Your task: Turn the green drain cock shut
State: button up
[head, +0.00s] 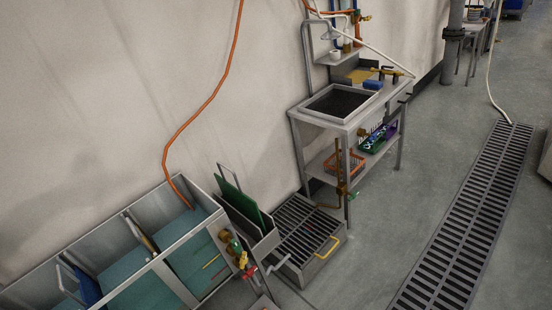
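Two brass fittings with green handles show in the head view. One green-handled cock (237,246) is on the right end of the metal tank (158,266), just above a red-handled cock (249,272). The other green-handled cock (342,188) is on the brass pipe under the sink bench, low by its front leg. I cannot tell which of them is the drain cock, and both are too small to tell open from shut. My gripper is not in view.
A slatted metal box (306,235) with a yellow handle stands on the floor between tank and sink bench (345,123). Baskets sit on the bench's lower shelf. An orange hose (205,105) hangs into the tank. Open floor (385,235) lies right, with a long floor grating (465,225).

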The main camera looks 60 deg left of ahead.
aim_at(236, 246)
jog(key=u, duration=0.35)
jog(key=i, duration=1.1)
jog(key=u, duration=0.95)
jog(key=i, duration=0.35)
jog(key=u, duration=0.25)
jog(key=k, duration=0.8)
jog(key=u, duration=0.2)
jog(key=i, duration=0.8)
jog(key=z, duration=0.05)
